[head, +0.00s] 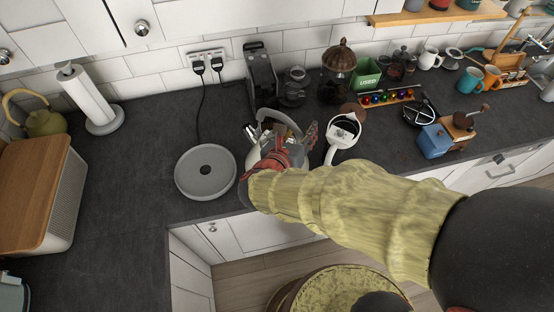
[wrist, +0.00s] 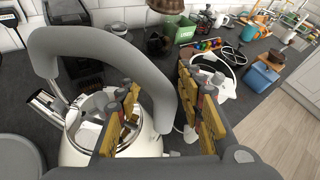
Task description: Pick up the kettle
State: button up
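The kettle has a cream body and a thick grey arched handle. In the head view the kettle (head: 252,158) stands on the worktop, partly hidden by my gripper (head: 291,138). In the wrist view the kettle (wrist: 76,150) is close, its spout pointing left and its handle arching across the left half. My gripper (wrist: 163,108) is open, its yellow-padded fingers wide apart. The right end of the handle comes down between the fingers in that view. One finger overlaps the kettle's top; the other is to the right of the handle. I cannot tell whether either touches it.
A round grey plate (head: 205,172) lies left of the kettle. A white pot (head: 343,131) stands close on the right. A black appliance (head: 261,68) and a glass jar (head: 294,87) are behind. A green-yellow kettle (head: 44,122) is far left.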

jog(key=shift+x, duration=0.75)
jog(key=shift+r, duration=0.1)
grip_shut()
dwell(0.6)
